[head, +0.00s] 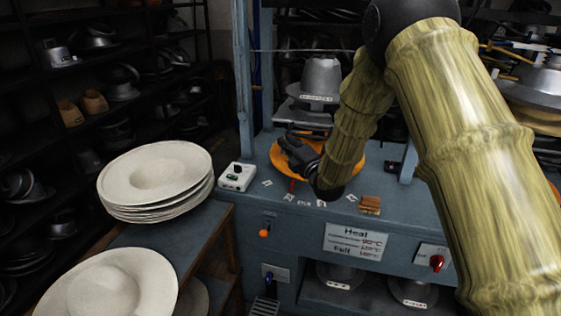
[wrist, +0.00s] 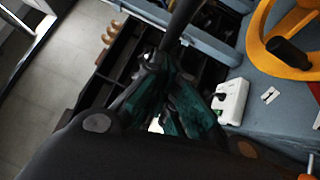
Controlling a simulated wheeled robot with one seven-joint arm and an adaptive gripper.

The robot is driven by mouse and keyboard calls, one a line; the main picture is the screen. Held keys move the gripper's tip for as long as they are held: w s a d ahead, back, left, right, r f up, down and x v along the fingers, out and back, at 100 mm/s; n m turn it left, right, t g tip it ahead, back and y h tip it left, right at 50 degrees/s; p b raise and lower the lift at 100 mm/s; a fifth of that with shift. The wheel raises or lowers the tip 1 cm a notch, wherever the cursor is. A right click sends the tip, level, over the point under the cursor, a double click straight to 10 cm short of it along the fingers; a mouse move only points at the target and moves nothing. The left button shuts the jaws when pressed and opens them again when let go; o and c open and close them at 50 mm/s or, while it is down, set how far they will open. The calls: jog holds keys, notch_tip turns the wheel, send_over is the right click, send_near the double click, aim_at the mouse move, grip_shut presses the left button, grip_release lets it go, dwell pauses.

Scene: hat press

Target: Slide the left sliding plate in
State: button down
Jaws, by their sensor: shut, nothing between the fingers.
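An orange plate (head: 352,162) lies on the blue press table below the grey metal hat form (head: 320,78). In the wrist view the orange plate (wrist: 256,38) shows as a curved rim at the upper right, with a black handle (wrist: 288,52) on it. My gripper (head: 290,146) is shut and empty, in front of the plate's left part in the head view and hiding some of it. I cannot tell if it touches the plate. In the wrist view the dark fingers of my gripper (wrist: 160,68) point away to the left of the plate, apart from the handle.
A white control box (head: 236,177) stands at the table's left corner. Stacked pale hats (head: 155,175) sit on a side stand at left. A blue post (head: 242,80) rises at the table's left edge. A small wooden block (head: 370,204) lies near the front edge.

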jog(key=shift+w+d+r+b, duration=0.1)
jog(key=shift+w+d+b, duration=0.15)
jog(key=shift+w, duration=0.3)
jog(key=shift+w+d+r+b, duration=0.1)
jog(key=shift+w+d+b, duration=0.1)
jog(key=shift+w, duration=0.35)
jog(key=shift+r, duration=0.1)
